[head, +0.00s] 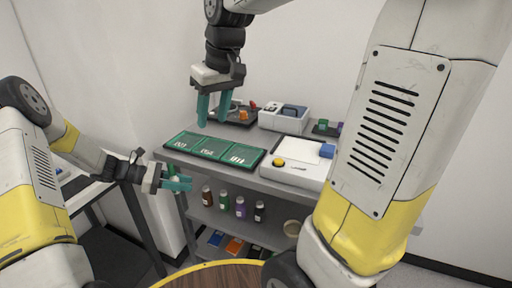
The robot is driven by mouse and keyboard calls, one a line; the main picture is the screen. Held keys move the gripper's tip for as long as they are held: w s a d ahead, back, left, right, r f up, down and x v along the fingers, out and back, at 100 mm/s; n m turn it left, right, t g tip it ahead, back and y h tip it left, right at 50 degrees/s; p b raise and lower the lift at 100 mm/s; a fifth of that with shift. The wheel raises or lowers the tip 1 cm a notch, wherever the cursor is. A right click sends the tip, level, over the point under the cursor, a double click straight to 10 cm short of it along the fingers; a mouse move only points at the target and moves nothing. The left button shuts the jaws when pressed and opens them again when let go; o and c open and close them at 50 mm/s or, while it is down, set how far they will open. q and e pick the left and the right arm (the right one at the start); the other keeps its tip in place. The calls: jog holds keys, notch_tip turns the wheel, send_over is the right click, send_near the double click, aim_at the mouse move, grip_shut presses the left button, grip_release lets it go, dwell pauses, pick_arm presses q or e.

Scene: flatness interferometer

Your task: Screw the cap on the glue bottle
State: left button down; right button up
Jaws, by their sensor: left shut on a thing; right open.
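My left gripper (180,184), with teal fingers, is at the lower left, in front of the shelf unit's left side. It is shut on a small pale thing (172,179), mostly hidden by the fingers; I cannot tell whether it is the cap or the glue bottle. My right gripper (212,110) hangs fingers down above the green mats, open with nothing visible between its fingers. Several small bottles stand on the middle shelf: a brown one (207,195), a green one (224,201), a purple one (240,207) and a dark one (259,211). I cannot tell which is the glue bottle.
Green mats (211,147) cover the left of the grey top shelf. A white device with a yellow knob (279,161) stands to their right. Behind are a grey-white box (283,117) and a dark tray (238,122). A wooden round table (215,277) is at the bottom.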

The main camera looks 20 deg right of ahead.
jog(key=s+d+f+m+t, duration=0.1)
jog(key=s+d+m, duration=0.1)
jog(key=s, duration=0.5)
jog(key=s+d+f+m+t, duration=0.1)
jog(key=s+d+m+t, duration=0.1)
jog(key=s+d, duration=0.2)
jog(key=s, duration=0.3)
jog(key=shift+s+d+f+m, duration=0.15)
jog(key=shift+d+f+m, duration=0.05)
jog(key=shift+d+m, duration=0.1)
